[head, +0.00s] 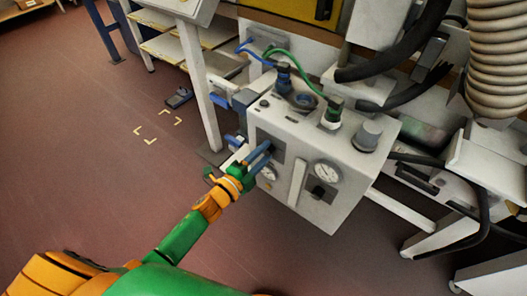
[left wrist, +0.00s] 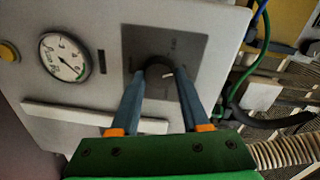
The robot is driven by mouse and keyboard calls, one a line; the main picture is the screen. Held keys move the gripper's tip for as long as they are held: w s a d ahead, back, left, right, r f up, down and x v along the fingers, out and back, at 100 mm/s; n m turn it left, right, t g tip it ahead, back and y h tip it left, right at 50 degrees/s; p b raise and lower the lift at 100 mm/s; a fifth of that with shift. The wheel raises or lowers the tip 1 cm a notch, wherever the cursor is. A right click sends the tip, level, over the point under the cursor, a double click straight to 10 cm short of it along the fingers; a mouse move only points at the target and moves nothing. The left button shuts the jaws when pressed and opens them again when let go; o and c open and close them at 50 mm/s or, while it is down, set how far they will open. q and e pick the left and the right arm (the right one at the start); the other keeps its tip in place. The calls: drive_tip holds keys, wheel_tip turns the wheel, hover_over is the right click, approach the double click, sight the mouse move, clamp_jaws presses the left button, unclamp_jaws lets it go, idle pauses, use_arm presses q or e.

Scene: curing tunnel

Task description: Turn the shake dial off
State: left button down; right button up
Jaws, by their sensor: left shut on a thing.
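The dial (left wrist: 158,72) is a dark round knob with a pale pointer mark, set on a dark square plate (left wrist: 201,50) on the front of a light grey control box. My left gripper (left wrist: 157,63) has its two blue fingers on either side of the knob and is shut on it. In the head view my left gripper (head: 264,149) reaches the dark plate (head: 275,146) on the box front, and its fingers hide the knob. The plate's markings are too small to read. My right gripper is not in view.
Black cables (head: 425,45) hang at right. The floor at left (head: 80,150) is mostly clear.

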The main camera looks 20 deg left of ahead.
use_arm(q)
drive_tip(key=n+p, duration=0.1)
drive_tip(key=n, duration=0.3)
drive_tip(key=shift+r, duration=0.1)
drive_tip(key=shift+a+n+h, duration=0.1)
drive_tip(key=shift+n+h, duration=0.2)
drive_tip(key=shift+n, duration=2)
drive_tip(key=shift+c, duration=1.9)
unclamp_jaws()
drive_tip(key=shift+w, duration=0.1)
drive_tip(key=p+v, duration=0.1)
drive_tip(key=v, duration=0.6)
